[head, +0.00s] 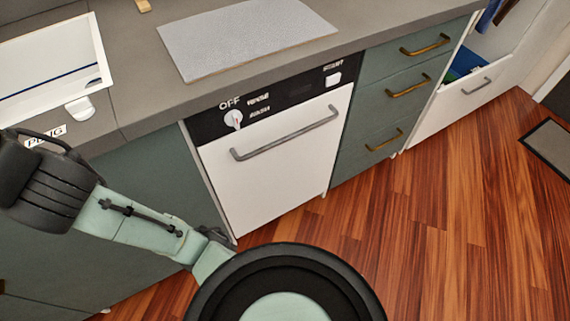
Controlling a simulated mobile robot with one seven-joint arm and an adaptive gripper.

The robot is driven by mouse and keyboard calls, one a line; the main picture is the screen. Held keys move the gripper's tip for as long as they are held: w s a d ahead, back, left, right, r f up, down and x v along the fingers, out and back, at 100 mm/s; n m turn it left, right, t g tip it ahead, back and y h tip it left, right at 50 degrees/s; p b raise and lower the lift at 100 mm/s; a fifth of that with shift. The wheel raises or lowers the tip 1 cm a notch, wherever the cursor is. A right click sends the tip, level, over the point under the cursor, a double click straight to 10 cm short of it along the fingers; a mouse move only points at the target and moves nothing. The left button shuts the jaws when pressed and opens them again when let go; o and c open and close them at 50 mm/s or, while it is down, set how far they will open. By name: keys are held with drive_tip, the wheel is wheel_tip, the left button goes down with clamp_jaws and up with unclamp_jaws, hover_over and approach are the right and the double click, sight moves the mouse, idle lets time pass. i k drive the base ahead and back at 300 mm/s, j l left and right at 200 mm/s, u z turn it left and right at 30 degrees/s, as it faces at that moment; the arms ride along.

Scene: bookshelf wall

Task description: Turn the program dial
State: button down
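The program dial (234,119) is a small round white knob on the black control strip (288,93) of a white dishwasher-like appliance (275,165). The word OFF is printed just above the dial, and two more small labels, hard to read, stand to its right. A small mark shows on the knob, but its exact pointing direction is too small to tell. Parts of my arm cross the lower left, apart from the dial in the picture and not covering it. My gripper's fingers do not show.
A grey bar handle (286,133) crosses the closed appliance door below the dial. A white button (333,79) sits at the strip's right end. The grey countertop (140,75) overhangs above, with a grey board (245,38) on it. A white drawer (465,95) stands open at right. Wooden floor (440,200) is clear.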

sight(233, 118)
drive_tip(key=k+l+u, duration=0.1)
drive_tip(key=u, duration=0.4)
drive_tip(key=k+u, duration=0.1)
drive_tip(key=u, duration=0.4)
drive_tip(key=k+u, duration=0.15)
drive_tip(key=u, duration=0.3)
